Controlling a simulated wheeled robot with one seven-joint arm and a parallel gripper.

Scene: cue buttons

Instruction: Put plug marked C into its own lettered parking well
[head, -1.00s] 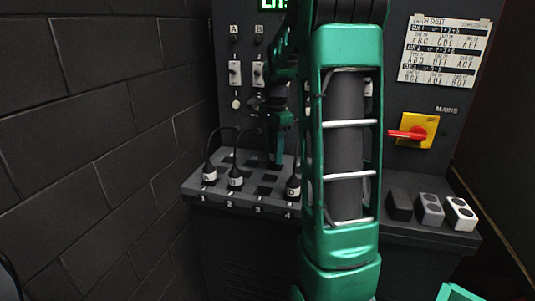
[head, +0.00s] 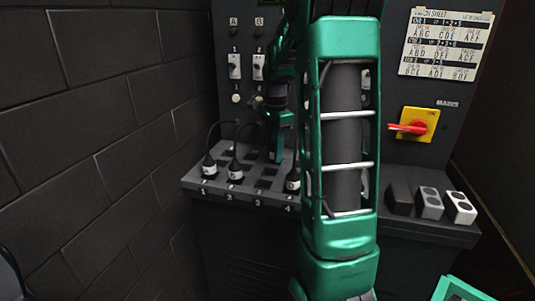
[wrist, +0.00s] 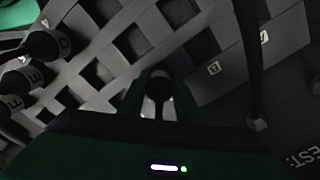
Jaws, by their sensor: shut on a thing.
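My gripper (head: 277,156) is over the sloped board of square wells (head: 242,196), in its middle part. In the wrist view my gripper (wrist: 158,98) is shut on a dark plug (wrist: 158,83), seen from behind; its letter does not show. I cannot tell whether the plug's tip is above a well or inside one. A well label B (wrist: 213,68) shows to the right of the fingers. Which well is lettered C cannot be read.
A red-handled mains switch (head: 413,127) and small blocks (head: 430,203) are at the right. A cable (wrist: 249,45) hangs right of the fingers.

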